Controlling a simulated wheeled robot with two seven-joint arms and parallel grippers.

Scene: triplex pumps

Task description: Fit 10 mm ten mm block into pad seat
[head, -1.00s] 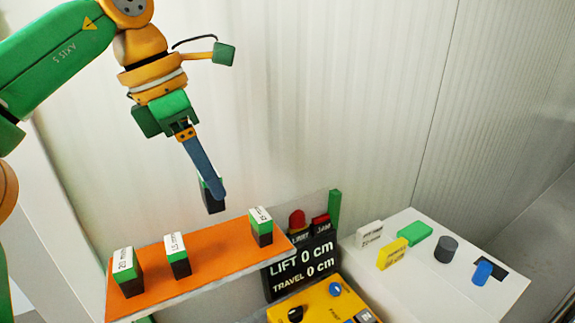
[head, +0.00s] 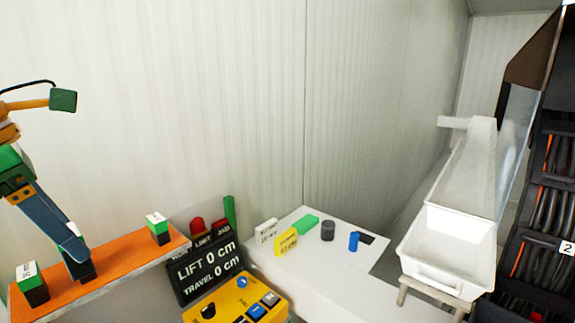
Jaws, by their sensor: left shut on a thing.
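My left gripper (head: 76,254) is at the lower left, just above or at the orange shelf (head: 125,259). It is shut on a block that its blue-grey finger mostly hides. A dark block side (head: 84,272) shows below the fingertip; I cannot tell if this is the held block or one standing behind. A green and black block with a white label (head: 33,285) stands left of the gripper. Another such block (head: 158,229) stands at the shelf's right end. Their labels are too small to read surely. I cannot make out a pad seat. My right gripper is not in view.
A black display (head: 208,273) reads LIFT 0 cm, TRAVEL 0 cm, above a yellow control box (head: 238,303). A white bench (head: 335,280) holds yellow, green, grey and blue pieces. A white bin (head: 449,243) and dark hose rack (head: 545,200) stand right.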

